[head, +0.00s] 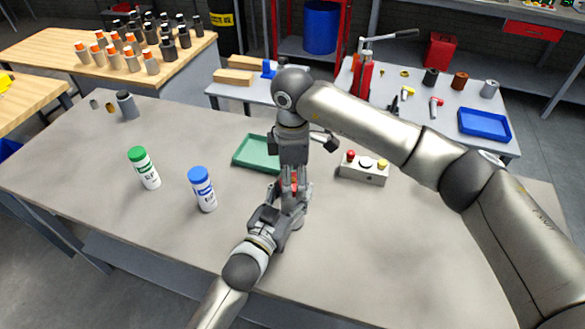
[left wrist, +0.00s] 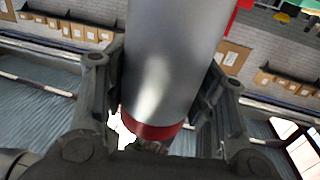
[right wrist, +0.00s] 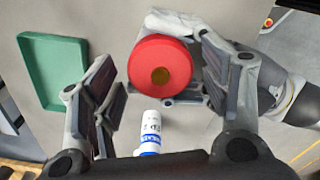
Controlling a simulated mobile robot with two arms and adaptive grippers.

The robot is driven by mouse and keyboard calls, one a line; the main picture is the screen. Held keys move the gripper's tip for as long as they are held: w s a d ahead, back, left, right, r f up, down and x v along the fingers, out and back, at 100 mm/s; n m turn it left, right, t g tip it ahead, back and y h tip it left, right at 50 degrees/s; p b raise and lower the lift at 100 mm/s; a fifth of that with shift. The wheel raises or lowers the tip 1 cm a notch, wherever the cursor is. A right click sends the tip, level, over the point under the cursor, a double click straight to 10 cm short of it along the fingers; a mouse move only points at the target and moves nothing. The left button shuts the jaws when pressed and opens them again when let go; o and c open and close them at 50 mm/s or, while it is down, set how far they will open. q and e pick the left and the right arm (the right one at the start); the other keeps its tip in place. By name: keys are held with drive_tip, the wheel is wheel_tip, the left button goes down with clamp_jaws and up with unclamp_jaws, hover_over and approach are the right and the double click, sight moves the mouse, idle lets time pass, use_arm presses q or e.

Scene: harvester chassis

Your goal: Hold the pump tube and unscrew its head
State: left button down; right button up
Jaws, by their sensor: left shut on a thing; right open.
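The pump tube (left wrist: 170,60) is a smooth grey cylinder in the left wrist view, with a red band (left wrist: 152,131) at its lower end in that picture. My left gripper (left wrist: 160,98) is shut on the tube, one finger on each side.
A green tray (head: 257,153) lies behind the grippers. A blue-capped bottle (head: 203,190) and a green-capped bottle (head: 145,168) stand to the left. The table's front left (head: 130,225) is clear.

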drive_tip(key=c, duration=1)
drive_tip(key=n, duration=0.5)
drive_tip(key=shift+c, duration=0.2)
drive_tip(key=shift+w, duration=0.1)
idle(0.4)
drive_tip(key=o, duration=1.1)
